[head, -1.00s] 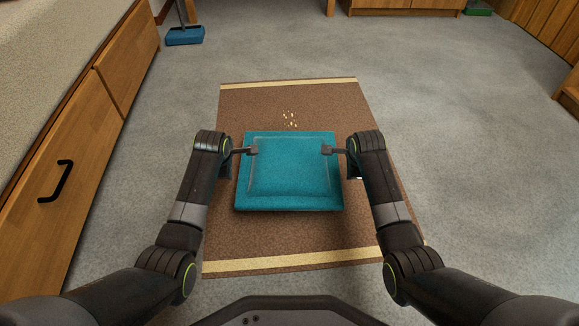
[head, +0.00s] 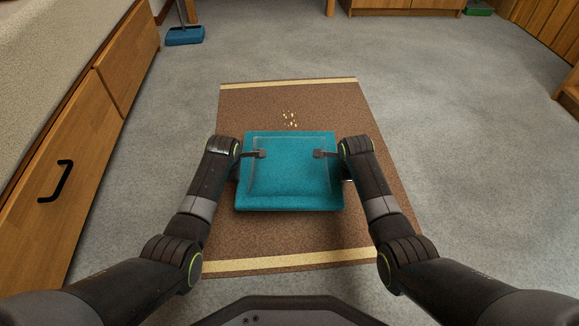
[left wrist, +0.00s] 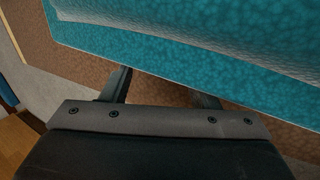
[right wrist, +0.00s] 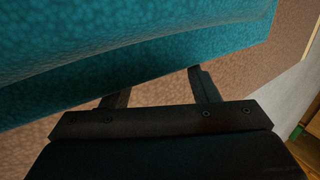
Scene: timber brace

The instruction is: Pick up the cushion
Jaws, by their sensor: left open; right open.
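A teal square cushion (head: 291,182) lies flat on the brown mat in the head view. It fills the upper part of the left wrist view (left wrist: 220,50) and of the right wrist view (right wrist: 130,50). My left gripper (head: 260,154) is open at the cushion's left side, and my right gripper (head: 320,154) is open at its right side. In the wrist views the left fingers (left wrist: 163,88) and right fingers (right wrist: 158,90) reach the cushion's edge. Whether they touch it, I cannot tell.
The brown mat (head: 240,240) with cream end stripes lies on grey carpet (head: 470,150). Small yellowish crumbs (head: 289,118) lie on it beyond the cushion. A wooden drawer unit (head: 90,130) stands at left. A blue dustpan-like object (head: 185,36) lies far left. The carpet at right is clear.

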